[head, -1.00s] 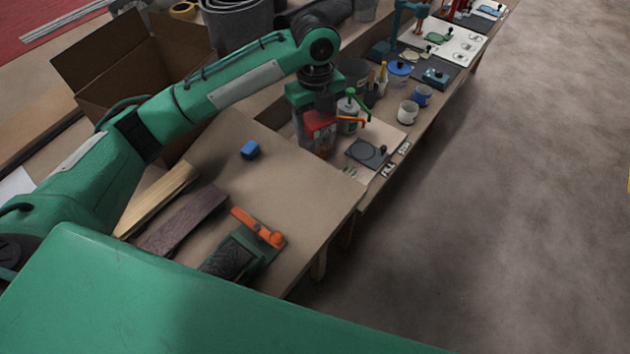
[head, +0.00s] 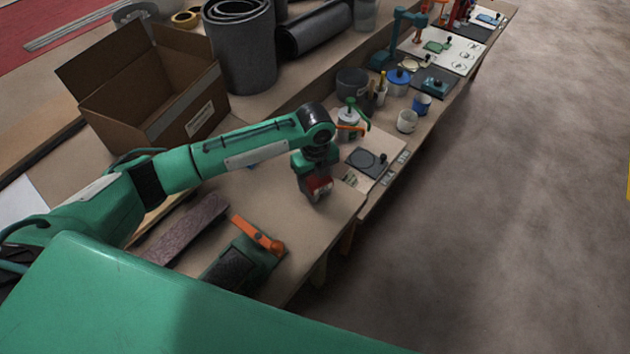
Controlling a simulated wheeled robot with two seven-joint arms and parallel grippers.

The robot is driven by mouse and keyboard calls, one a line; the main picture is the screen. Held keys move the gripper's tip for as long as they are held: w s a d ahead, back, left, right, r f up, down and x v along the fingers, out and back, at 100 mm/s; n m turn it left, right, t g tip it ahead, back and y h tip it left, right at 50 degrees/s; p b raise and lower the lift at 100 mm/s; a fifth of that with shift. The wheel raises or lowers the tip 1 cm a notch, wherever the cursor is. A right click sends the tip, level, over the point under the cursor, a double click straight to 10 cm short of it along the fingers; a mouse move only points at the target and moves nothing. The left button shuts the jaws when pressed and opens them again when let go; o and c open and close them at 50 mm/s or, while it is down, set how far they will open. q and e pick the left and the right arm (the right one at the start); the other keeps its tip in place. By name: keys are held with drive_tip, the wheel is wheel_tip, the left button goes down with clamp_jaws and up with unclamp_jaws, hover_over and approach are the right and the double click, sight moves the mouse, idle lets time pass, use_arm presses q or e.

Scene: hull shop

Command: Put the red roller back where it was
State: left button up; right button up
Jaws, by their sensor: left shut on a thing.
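My left gripper (head: 318,194) hangs over the right part of the near bench top (head: 285,225), pointing down. It is shut on the red roller (head: 321,185), of which only a small red part shows between and beside the fingers. The rest of the roller is hidden by the gripper. I cannot tell whether the roller touches the bench. My right gripper is not in view.
A green clamp-like tool with an orange handle (head: 257,234) stands at the bench's front edge, beside a dark plank (head: 182,228). A bottle with a green top (head: 349,120), a dark square plate (head: 367,162) and cups (head: 407,121) stand beyond. An open cardboard box (head: 190,105) is behind my arm.

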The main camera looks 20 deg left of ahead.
use_arm(q)
drive_tip(key=shift+f, duration=0.9)
